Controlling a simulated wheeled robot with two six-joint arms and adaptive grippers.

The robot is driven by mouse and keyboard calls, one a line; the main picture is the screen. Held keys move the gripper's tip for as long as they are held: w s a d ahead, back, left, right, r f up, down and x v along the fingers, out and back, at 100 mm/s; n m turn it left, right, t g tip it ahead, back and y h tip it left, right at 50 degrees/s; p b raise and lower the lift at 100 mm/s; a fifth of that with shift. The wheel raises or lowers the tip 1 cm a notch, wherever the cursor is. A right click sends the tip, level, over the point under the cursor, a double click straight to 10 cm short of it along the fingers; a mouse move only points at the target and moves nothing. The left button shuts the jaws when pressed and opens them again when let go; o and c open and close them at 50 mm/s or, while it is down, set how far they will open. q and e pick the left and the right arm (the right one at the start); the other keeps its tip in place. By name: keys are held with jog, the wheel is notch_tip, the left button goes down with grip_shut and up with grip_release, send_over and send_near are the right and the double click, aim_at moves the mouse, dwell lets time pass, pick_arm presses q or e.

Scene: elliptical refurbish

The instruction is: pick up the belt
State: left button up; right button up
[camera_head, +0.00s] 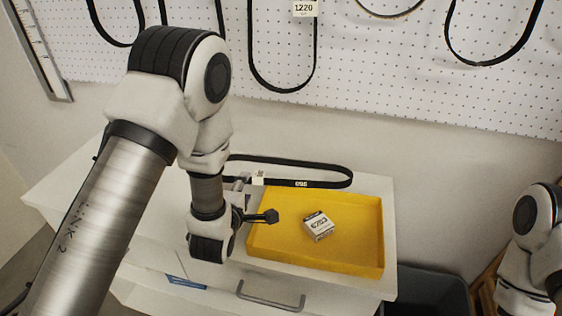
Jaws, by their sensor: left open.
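A black belt (325,185) lies as a long flat loop on the white cabinet top, behind the yellow tray. It has white markings and a small pale tag near its left part. Its left end is hidden behind my left arm. My left gripper (257,199) is open and empty, just in front of the belt's left part and by the tray's left edge. I cannot tell if it touches the belt. My right arm shows at the right edge, but its gripper is out of view.
Several black belts (315,60) hang on the white pegboard (370,60) behind. The cabinet (392,218) has a drawer handle in front. A dark bin (430,292) stands to its right.

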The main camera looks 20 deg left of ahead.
aim_at(250, 181)
pick_arm(q)
jog(key=shift+w, duration=0.5)
jog(key=p+x, duration=0.1)
jog(key=x, duration=0.2)
jog(key=f+x, duration=0.1)
jog(key=x, duration=0.1)
jog(key=shift+w+a+p, duration=0.15)
jog(key=shift+w+p, duration=0.05)
jog(key=shift+p, duration=0.2)
jog(key=shift+s, duration=0.15)
jog(key=shift+r, duration=0.1)
jog(key=c, duration=0.3)
grip_shut()
pick_arm(e)
jog(key=shift+s+r, duration=0.25)
jog(key=shift+r, duration=0.25)
jog(key=shift+s+r, duration=0.2)
jog(key=shift+r, duration=0.3)
